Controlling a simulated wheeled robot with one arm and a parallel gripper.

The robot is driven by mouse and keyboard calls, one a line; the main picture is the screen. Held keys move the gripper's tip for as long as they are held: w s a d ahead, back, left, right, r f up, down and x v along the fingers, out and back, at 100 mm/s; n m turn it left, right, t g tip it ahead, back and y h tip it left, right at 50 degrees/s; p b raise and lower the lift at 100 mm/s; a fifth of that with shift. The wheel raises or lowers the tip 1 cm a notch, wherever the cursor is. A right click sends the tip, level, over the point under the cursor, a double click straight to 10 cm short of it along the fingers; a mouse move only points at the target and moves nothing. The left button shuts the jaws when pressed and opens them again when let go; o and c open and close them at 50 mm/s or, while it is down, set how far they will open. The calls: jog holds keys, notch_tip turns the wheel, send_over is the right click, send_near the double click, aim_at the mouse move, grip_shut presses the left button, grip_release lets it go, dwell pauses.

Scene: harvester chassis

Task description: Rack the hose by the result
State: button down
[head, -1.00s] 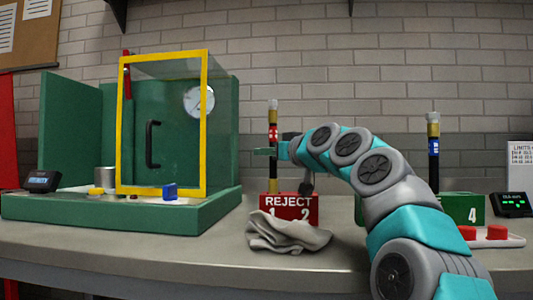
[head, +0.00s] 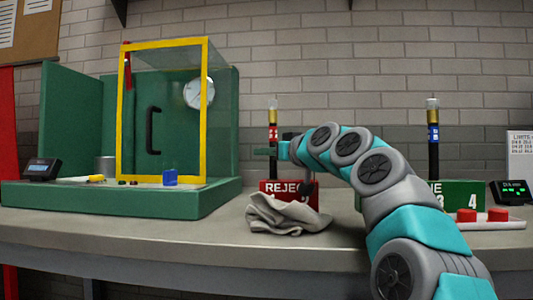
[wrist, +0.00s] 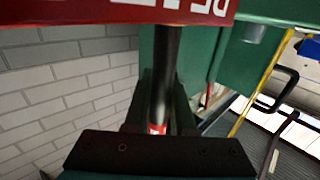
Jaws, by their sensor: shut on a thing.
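A black hose with a red tag and brass upper fitting (head: 273,116) stands upright at the red REJECT rack (head: 275,187). My gripper (head: 275,151) is shut around its middle. In the wrist view the black hose (wrist: 166,75) runs between my fingers (wrist: 160,125) to the red rack (wrist: 165,11). I cannot tell whether its lower end is in a slot. A second hose with a blue tag (head: 433,145) stands upright at the green rack (head: 465,190), marked 3 and 4. My arm partly hides the green rack.
A crumpled grey cloth (head: 287,214) lies in front of the REJECT rack and covers its lower front. The green test cabinet with yellow-framed door (head: 205,125) and gauge (head: 198,93) stands left. A tray with red buttons (head: 492,224) is at right.

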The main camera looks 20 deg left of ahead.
jog(key=shift+f, duration=0.2)
jog(key=c, duration=0.7)
grip_release()
jog(key=shift+d, duration=0.1)
jog(key=b+v, duration=0.1)
jog(key=v, duration=0.6)
jog(key=shift+s+d, duration=0.25)
jog(key=shift+s, duration=0.05)
jog(key=shift+s, duration=0.1)
